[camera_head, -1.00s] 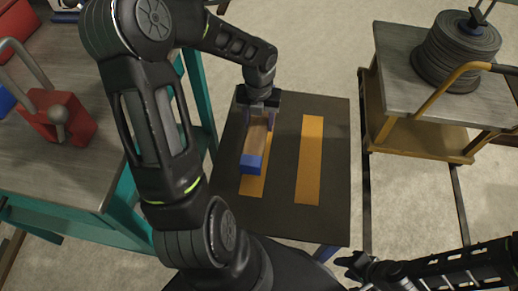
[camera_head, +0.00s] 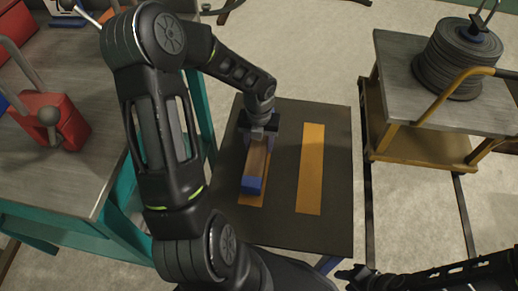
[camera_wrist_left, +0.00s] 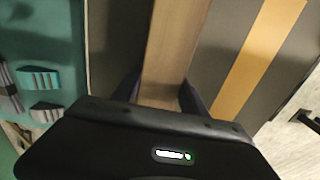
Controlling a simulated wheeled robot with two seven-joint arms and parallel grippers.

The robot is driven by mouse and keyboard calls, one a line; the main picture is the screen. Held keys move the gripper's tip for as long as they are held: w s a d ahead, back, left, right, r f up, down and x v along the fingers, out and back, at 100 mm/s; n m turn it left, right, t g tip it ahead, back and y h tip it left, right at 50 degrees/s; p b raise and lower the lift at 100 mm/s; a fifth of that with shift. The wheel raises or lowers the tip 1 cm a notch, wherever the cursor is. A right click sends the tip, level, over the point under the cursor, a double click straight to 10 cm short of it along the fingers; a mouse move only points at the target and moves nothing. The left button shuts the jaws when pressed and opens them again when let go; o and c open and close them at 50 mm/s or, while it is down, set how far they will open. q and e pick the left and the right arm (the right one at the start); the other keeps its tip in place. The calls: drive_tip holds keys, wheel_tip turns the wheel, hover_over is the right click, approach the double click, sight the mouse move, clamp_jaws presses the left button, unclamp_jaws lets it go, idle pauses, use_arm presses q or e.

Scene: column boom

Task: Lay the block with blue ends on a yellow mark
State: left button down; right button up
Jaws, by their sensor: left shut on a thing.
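The wooden block (camera_head: 258,160) has a blue near end (camera_head: 252,185); its far end is hidden by my gripper. My left gripper (camera_head: 261,133) is shut on the block near its far end. The block lies along and over the left yellow mark (camera_head: 250,201), covering most of it. I cannot tell whether it touches the mark. The right yellow mark (camera_head: 311,170) is bare. In the left wrist view, the block (camera_wrist_left: 176,45) runs between the fingers, with the right mark (camera_wrist_left: 260,55) beside it. My right gripper (camera_head: 350,277) is at the bottom edge, partly cut off; its jaws are unclear.
The marks are on a dark table (camera_head: 333,225). A grey bench (camera_head: 60,180) with a red vise-like object (camera_head: 50,118) stands left. A cart (camera_head: 420,115) with a dark coil (camera_head: 455,62) stands right.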

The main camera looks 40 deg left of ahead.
sight(259, 143)
use_arm(q)
drive_tip(key=shift+f+b, duration=0.3)
drive_tip(key=shift+f, duration=1)
drive_tip(key=shift+f, duration=0.15)
drive_tip(key=c, duration=0.6)
unclamp_jaws()
wheel_tip(259, 143, up, 12)
drive_tip(key=p, duration=0.4)
